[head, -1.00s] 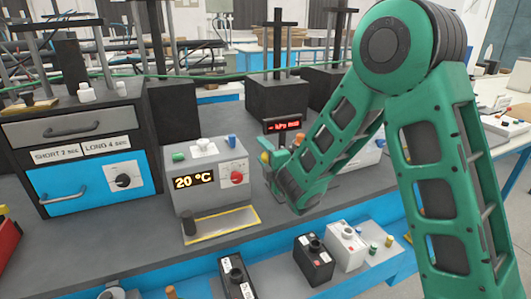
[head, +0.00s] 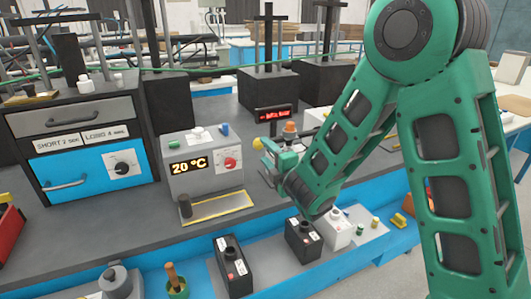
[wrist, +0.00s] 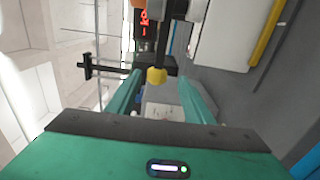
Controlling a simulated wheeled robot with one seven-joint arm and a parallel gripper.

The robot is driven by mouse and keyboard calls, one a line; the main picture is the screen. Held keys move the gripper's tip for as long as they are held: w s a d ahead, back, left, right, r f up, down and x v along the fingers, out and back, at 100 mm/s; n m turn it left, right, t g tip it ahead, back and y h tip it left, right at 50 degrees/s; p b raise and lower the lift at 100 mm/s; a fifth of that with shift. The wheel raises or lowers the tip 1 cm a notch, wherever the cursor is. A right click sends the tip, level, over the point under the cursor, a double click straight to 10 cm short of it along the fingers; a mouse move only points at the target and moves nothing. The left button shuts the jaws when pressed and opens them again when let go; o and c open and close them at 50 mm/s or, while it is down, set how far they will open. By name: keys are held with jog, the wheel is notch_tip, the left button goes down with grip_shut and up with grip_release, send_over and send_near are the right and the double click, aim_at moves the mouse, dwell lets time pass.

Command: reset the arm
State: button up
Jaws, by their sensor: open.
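My green arm reaches in from the right of the head view. My gripper (head: 266,162) is over the grey bench, just right of the 20 °C box. In the wrist view my gripper (wrist: 160,92) shows two green fingers spread apart, with nothing held between them. A yellow knob (wrist: 157,76) on a dark rod appears between and beyond the fingertips; the knob also shows in the head view (head: 258,143). I cannot tell how far the knob is from the fingers.
The grey box with the 20 °C display (head: 190,167) stands left of my gripper. A red-lit display (head: 274,114) and an orange-topped part (head: 290,128) are behind it.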

jog(key=shift+s+d, duration=0.1)
jog(key=shift+d, duration=0.15)
jog(key=s+d+f+m+g+h, duration=0.1)
jog(key=d+f+m+g+h, duration=0.15)
jog(key=d+m+h, duration=1)
jog(key=s+d+m+g+y, duration=0.1)
jog(key=s+d+m+g, duration=0.15)
jog(key=s+d, duration=0.5)
jog(key=s+d+m+g+y, duration=0.2)
jog(key=s+d+g, duration=0.2)
jog(key=d, duration=0.7)
jog(key=s+d+m+g, duration=0.4)
jog(key=s+d+m, duration=0.1)
jog(key=s, duration=0.7)
jog(key=s+a+m+g+y, duration=0.2)
jog(key=s+m, duration=0.4)
jog(key=s, duration=1.2)
jog(key=shift+s+a+r+m+g+y, duration=0.2)
jog(key=shift+r+m+g+y, duration=0.1)
jog(key=shift+g+y, duration=0.6)
